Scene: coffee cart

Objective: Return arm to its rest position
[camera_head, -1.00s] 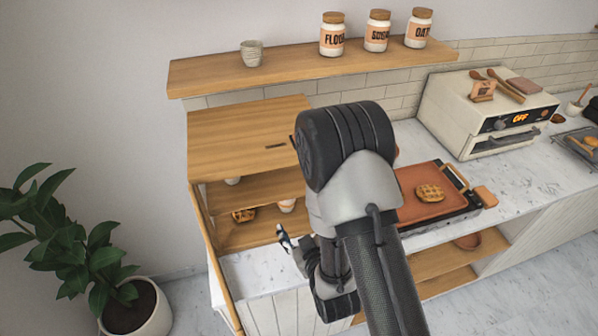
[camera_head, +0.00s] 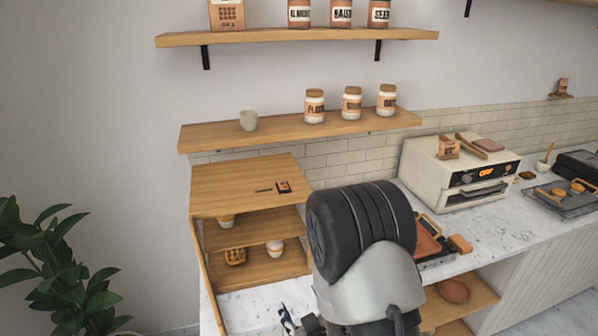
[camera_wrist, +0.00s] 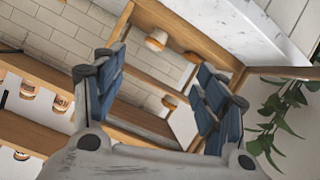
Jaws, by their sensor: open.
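My gripper (camera_wrist: 160,92) is open in the wrist view, with its two blue-padded fingers apart and nothing between them. Beyond the fingers stand the wooden cabinet's shelves, seen tilted. In the head view my gripper (camera_head: 287,322) shows only in small part at the bottom edge, in front of the cabinet (camera_head: 240,183). My arm's large dark joint rises in the middle of that view and hides part of the counter. The rest of my arm lies below the picture.
The cabinet holds a waffle (camera_head: 235,257) and cups (camera_head: 274,248). A wall shelf (camera_head: 290,132) with jars hangs above. A white oven (camera_head: 440,185) and an orange-topped griddle (camera_head: 428,240) stand on the counter (camera_head: 500,222). A plant (camera_head: 60,270) stands at left.

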